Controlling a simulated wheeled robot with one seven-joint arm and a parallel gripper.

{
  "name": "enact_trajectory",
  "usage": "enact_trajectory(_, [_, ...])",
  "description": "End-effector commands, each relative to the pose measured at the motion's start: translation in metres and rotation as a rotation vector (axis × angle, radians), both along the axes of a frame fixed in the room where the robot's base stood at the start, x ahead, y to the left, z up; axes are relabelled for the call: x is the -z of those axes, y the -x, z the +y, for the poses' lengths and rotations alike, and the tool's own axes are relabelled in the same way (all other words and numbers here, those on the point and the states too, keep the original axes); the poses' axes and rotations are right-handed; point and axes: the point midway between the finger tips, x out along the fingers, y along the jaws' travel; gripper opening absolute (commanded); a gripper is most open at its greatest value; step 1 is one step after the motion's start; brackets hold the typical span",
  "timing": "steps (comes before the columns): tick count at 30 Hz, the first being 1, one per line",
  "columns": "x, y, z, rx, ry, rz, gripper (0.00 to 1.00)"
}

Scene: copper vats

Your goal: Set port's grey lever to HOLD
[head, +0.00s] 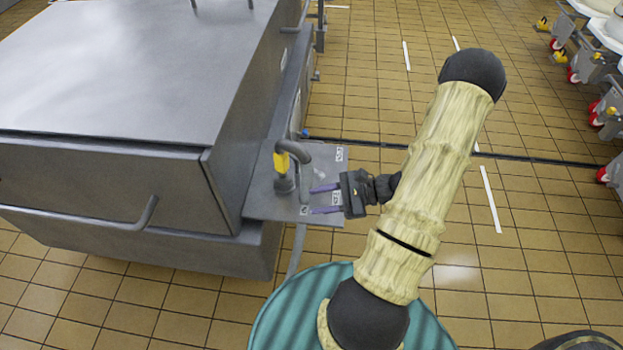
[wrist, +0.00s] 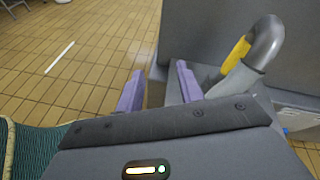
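The grey lever (head: 303,172) is a hooked pipe with a yellow band. It stands on a grey metal plate (head: 262,205) at the vat's side. The lever also shows in the wrist view (wrist: 268,42), to the right of both fingers. My gripper (head: 313,199) has two purple fingers, spread apart with nothing seen between them. It reaches in from the right over the plate, fingertips close to the lever's lower end. In the wrist view the gripper (wrist: 160,86) looks open. Contact cannot be told. Small labels (head: 339,155) on the plate are too small to read.
A large grey steel vat housing (head: 120,65) fills the left, with a bar handle (head: 148,212) on its front. Tiled floor (head: 540,250) is open to the right. Wheeled equipment with red casters (head: 597,112) stands at the far right.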

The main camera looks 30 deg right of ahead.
Motion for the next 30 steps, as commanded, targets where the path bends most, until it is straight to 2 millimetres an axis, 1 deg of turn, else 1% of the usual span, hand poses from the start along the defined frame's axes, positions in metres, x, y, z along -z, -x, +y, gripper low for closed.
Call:
enact_trajectory(1, [0.027,-0.004,-0.017,0.122,-0.07,-0.01,0.37])
enact_trajectory(2, [0.036,-0.006,-0.028,0.19,-0.106,-0.022,0.37])
enact_trajectory(3, [0.048,-0.009,-0.043,0.283,-0.15,-0.038,0.37])
enact_trajectory(6, [0.075,-0.011,-0.081,0.501,-0.238,-0.081,0.37])
enact_trajectory(9, [0.094,-0.008,-0.109,0.658,-0.291,-0.116,0.37])
enact_trajectory(12, [0.102,-0.006,-0.123,0.735,-0.315,-0.134,0.37])
enact_trajectory(14, [0.102,-0.006,-0.125,0.748,-0.318,-0.138,0.37])
enact_trajectory(23, [0.101,-0.009,-0.122,0.739,-0.316,-0.136,0.37])
enact_trajectory(26, [0.101,-0.013,-0.12,0.736,-0.317,-0.136,0.37])
enact_trajectory(30, [0.101,-0.027,-0.114,0.735,-0.316,-0.136,0.37])
